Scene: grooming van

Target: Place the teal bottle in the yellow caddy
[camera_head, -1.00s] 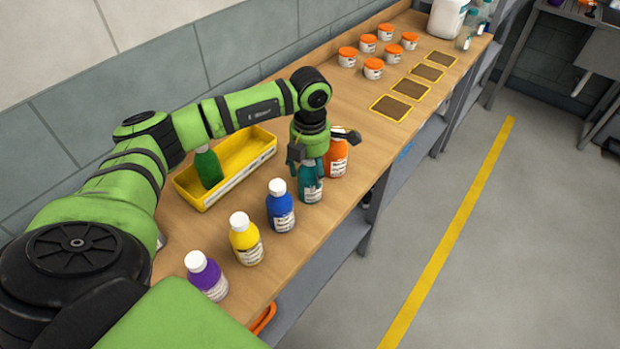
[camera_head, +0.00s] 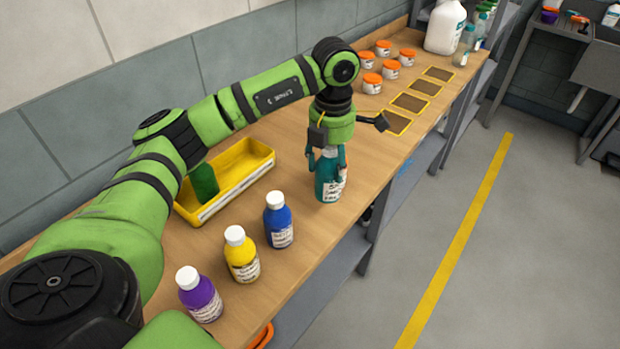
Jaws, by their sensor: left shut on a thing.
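The teal bottle (camera_head: 327,188) is upright above or on the front part of the wooden bench. My left gripper (camera_head: 327,160) reaches down from above and is shut on its upper part, hiding the cap. Whether its base clears the bench is hard to tell. The yellow caddy (camera_head: 246,163), a long open tray, lies to its left near the wall. A green bottle (camera_head: 203,182) stands in the caddy's left end, partly hidden by my arm. My right gripper is not in view.
Blue (camera_head: 279,222), yellow (camera_head: 241,255) and purple (camera_head: 199,295) bottles with white caps line the bench front. The orange bottle is almost wholly hidden behind the teal one. Orange-lidded jars (camera_head: 372,83) and dark framed squares (camera_head: 410,103) lie farther along the bench.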

